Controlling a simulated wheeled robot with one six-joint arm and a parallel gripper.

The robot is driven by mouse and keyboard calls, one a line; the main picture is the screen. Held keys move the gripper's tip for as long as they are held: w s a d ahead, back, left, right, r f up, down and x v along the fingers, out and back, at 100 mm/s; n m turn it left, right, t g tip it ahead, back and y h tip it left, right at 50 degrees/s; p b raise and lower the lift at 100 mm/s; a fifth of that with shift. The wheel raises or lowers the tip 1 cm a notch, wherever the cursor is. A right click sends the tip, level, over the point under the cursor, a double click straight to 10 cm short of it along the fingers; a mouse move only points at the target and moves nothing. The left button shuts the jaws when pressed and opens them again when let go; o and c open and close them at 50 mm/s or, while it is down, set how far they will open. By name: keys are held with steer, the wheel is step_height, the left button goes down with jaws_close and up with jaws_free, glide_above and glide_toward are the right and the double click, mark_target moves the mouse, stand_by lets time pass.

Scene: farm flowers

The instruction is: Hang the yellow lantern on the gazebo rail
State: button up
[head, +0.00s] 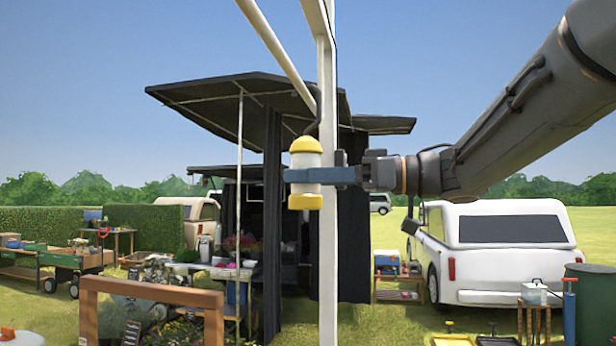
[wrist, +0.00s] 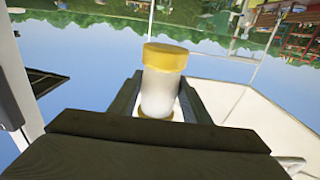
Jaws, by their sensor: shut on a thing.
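The yellow lantern (head: 305,160) has a white body with a yellow cap and base, and hangs upright in the air in the head view. My gripper (head: 300,175) is shut on its middle, with a blue finger across the white body. A dark loop shows above the cap, partly lost against the dark canopy. In the wrist view the lantern (wrist: 160,93) sits between the two dark fingers of my gripper (wrist: 160,100). The white gazebo rail (head: 277,47) slants down from the upper left, above the lantern. I cannot tell whether the loop touches it.
A white upright post (head: 328,260) stands just right of the lantern and overlaps my gripper in the head view. Black canopies (head: 225,95) stand behind. A wooden frame (head: 150,292) with flowers is lower left. A white car (head: 500,250) is at the right.

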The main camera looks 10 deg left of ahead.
steer(key=shift+f, duration=0.3)
stand_by(0.8)
steer(key=o, duration=1.1)
steer(key=shift+o, duration=0.3)
steer(key=shift+o, duration=0.9)
steer(key=s+d+f+p, duration=0.1)
steer(key=d+p, duration=0.2)
steer(key=d, duration=1.1)
steer(key=shift+f, duration=0.25)
stand_by(0.4)
